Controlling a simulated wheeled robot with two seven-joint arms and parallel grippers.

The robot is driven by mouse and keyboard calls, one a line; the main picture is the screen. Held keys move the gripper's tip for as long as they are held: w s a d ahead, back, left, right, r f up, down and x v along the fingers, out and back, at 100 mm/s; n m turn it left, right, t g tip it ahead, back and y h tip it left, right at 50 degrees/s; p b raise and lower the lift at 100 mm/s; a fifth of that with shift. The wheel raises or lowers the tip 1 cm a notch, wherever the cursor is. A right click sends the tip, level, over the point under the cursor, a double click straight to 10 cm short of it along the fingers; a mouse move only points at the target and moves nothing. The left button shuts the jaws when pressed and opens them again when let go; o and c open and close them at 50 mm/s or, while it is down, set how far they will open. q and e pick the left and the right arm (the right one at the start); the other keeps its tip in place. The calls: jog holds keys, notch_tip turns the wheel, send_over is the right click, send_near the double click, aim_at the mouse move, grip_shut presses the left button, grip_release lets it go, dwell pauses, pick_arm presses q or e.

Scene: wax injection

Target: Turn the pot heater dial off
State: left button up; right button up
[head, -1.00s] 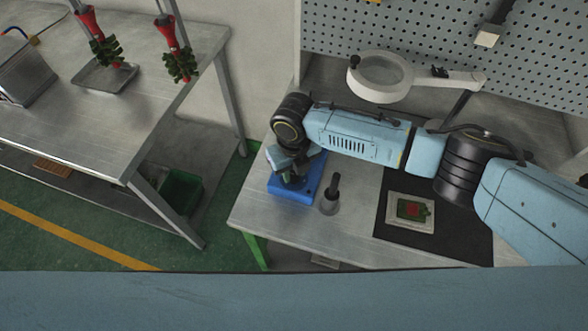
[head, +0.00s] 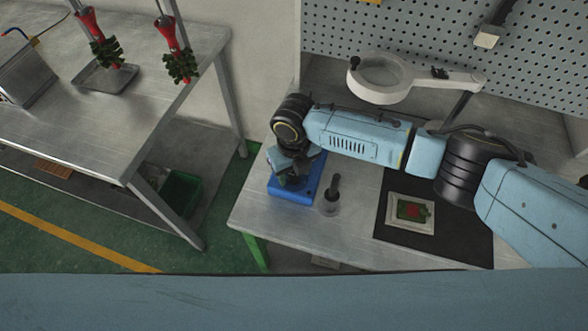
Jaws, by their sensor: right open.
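A blue box-shaped unit (head: 312,180), which appears to be the pot heater, sits at the left end of the right workbench. My right gripper (head: 291,180) points down over it, at its front-left part. The gripper is open, and the wrist above covers much of the unit. The heater dial cannot be made out; it is hidden or too small. I cannot tell whether the fingers touch the unit. My left gripper is out of view.
A dark-handled tool in a small cup (head: 330,204) stands just right of the blue unit. A framed mould (head: 411,213) lies on a black mat (head: 462,240). A magnifier lamp (head: 381,77) hangs behind my arm. The bench front (head: 270,222) is clear.

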aim_at(294, 175)
notch_tip(294, 175, up, 13)
jog(key=shift+r, duration=0.2)
dwell(0.7)
